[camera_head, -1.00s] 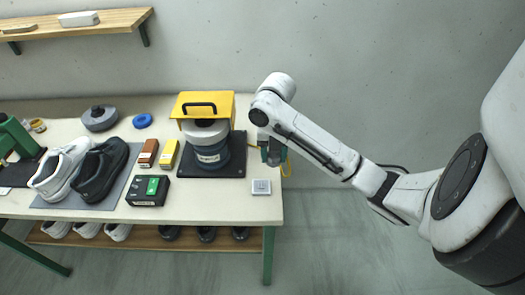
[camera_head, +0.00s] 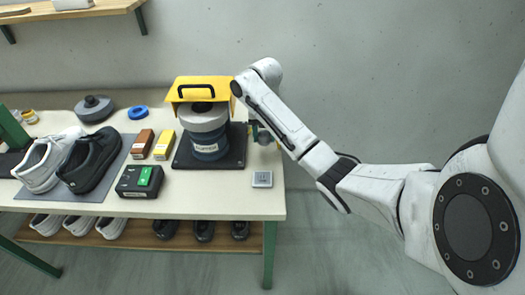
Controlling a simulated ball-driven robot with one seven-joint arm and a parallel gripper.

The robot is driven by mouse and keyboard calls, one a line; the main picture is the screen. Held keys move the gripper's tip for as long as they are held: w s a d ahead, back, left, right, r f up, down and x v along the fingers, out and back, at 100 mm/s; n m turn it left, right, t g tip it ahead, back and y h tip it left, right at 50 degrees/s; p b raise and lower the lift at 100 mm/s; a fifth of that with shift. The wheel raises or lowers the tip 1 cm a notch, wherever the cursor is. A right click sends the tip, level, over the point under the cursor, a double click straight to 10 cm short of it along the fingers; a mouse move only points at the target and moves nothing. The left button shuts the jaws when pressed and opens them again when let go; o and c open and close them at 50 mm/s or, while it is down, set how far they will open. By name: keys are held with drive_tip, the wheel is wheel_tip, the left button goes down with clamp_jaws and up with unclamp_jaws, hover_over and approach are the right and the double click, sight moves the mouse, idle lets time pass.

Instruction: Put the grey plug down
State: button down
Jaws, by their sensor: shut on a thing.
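My gripper (camera_head: 258,131) is over the back right part of the bench, just right of the yellow-topped machine. It is partly hidden by my arm. It is shut on a small grey, rounded thing (camera_head: 264,138), which looks like the grey plug. I cannot tell whether the plug touches the bench top. A small square grey-white box (camera_head: 262,179) lies on the bench in front of the gripper, near the right edge, apart from it.
The machine (camera_head: 208,145) with its yellow cover (camera_head: 199,88) stands on a black base (camera_head: 184,157) close left of my gripper. A black box with a green switch (camera_head: 140,181), two small cartons, shoes (camera_head: 91,160) and a grey round object (camera_head: 94,108) stand further left. The bench's right edge is near.

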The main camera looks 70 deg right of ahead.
sight(263, 150)
drive_tip(key=shift+w+d+f, duration=0.3)
drive_tip(key=shift+d+f, duration=0.1)
drive_tip(key=shift+f, duration=0.1)
drive_tip(key=shift+w+d+f, duration=0.3)
drive_tip(key=shift+d+f, duration=0.15)
drive_tip(key=shift+f, duration=0.2)
drive_tip(key=shift+f+p, duration=0.65)
drive_tip(key=shift+f, duration=0.95)
drive_tip(key=c, duration=0.5)
unclamp_jaws()
drive_tip(key=shift+f, duration=0.15)
wheel_tip(263, 150, up, 11)
drive_tip(key=shift+r+p, duration=0.1)
drive_tip(key=shift+p, duration=0.65)
drive_tip(key=shift+r+p, duration=0.4)
drive_tip(key=shift+r, duration=0.2)
